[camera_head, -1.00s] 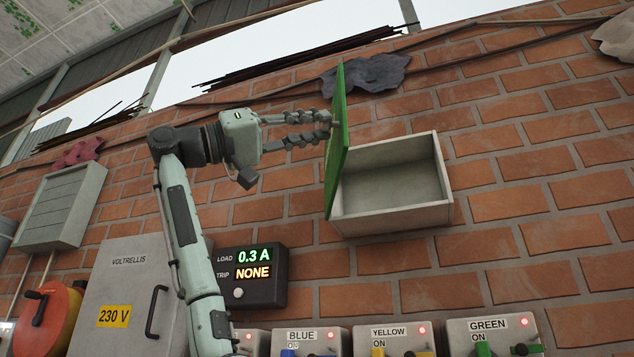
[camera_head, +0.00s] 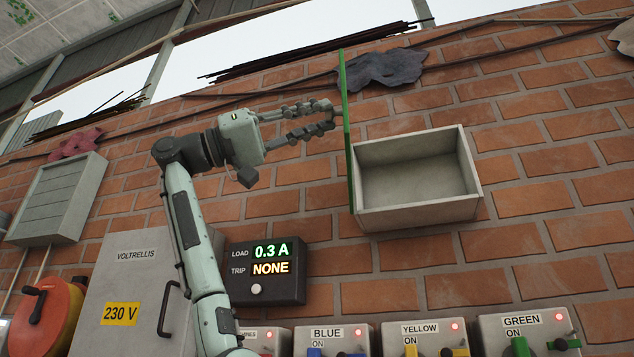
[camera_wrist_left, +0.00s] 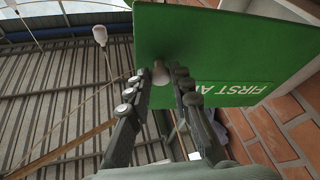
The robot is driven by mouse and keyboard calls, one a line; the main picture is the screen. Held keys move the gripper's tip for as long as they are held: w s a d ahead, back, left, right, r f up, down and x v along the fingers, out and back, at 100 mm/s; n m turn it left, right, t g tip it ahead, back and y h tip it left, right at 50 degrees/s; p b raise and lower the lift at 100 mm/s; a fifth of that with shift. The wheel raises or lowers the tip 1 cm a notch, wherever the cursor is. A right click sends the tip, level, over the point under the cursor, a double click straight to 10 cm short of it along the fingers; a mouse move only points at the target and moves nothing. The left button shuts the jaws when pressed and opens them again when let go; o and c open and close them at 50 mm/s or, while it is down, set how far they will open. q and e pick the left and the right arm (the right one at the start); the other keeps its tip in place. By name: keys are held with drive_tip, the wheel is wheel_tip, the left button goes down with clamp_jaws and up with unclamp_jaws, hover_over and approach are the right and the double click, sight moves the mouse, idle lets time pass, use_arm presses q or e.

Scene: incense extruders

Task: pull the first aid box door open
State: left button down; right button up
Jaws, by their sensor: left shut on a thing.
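The first aid box (camera_head: 425,214) is a pale, open-fronted box on the brick wall, and its inside looks empty. Its green door (camera_head: 347,140) stands swung out at the box's left side, seen almost edge-on in the head view. In the left wrist view the door's green face (camera_wrist_left: 215,50) shows white "FIRST A" lettering. My left gripper (camera_head: 333,113) is at the door's outer side. Its fingers (camera_wrist_left: 160,76) are closed around the pale round knob (camera_wrist_left: 160,72) on that face. My right gripper is not in view.
Below are a load display (camera_head: 265,270), a grey Voltrellis cabinet (camera_head: 130,270) and a row of switch boxes (camera_head: 435,335). A dark cloth (camera_head: 380,70) hangs behind the door's top. The wall right of the box is clear.

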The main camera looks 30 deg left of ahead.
use_arm(q)
drive_tip(key=shift+a, duration=0.1)
idle(0.3)
drive_tip(key=c, duration=1.3)
unclamp_jaws()
drive_tip(key=shift+c, duration=0.2)
drive_tip(key=v, duration=1.2)
